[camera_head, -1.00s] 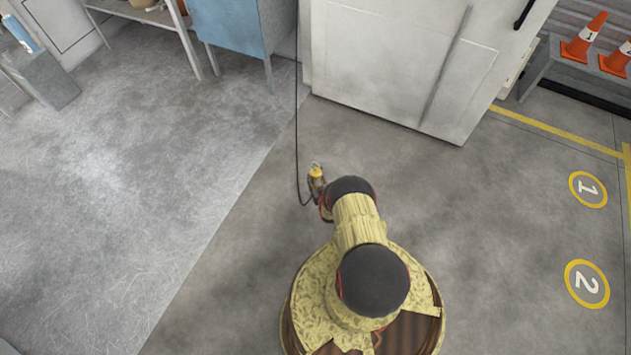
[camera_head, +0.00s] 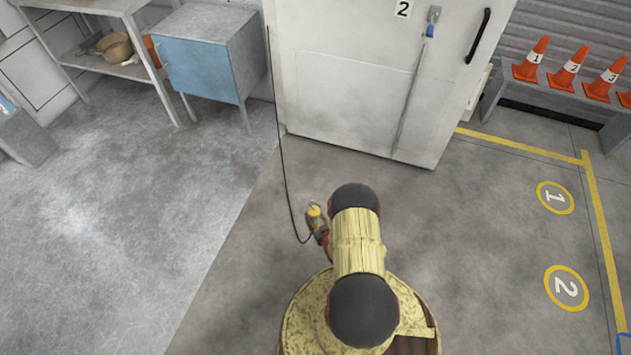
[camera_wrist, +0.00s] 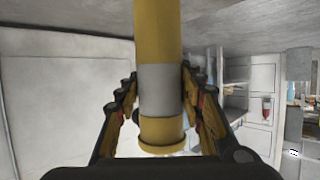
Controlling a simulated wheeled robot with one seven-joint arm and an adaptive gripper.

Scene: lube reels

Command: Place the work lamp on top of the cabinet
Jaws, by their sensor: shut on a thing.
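The work lamp (camera_head: 314,211) is small and yellow, with a dark cord hanging from it. My gripper (camera_head: 320,230) is partly hidden by my arm in the head view. In the wrist view my gripper (camera_wrist: 158,92) is shut on the lamp (camera_wrist: 160,88), a yellow cylinder with a grey band, with one finger on each side. The cabinet is probably the blue-doored one (camera_head: 200,68) on thin legs at the upper left. Its grey top (camera_head: 214,18) looks bare. The lamp is apart from it, to its lower right.
A metal shelf table (camera_head: 110,66) with a brown bowl (camera_head: 115,46) stands left of the cabinet. A large white door (camera_head: 345,90) marked 2 is at the back. Orange cones (camera_head: 567,67) stand on a bench at right. The cord (camera_head: 277,130) runs up beside the door. Floor between is clear.

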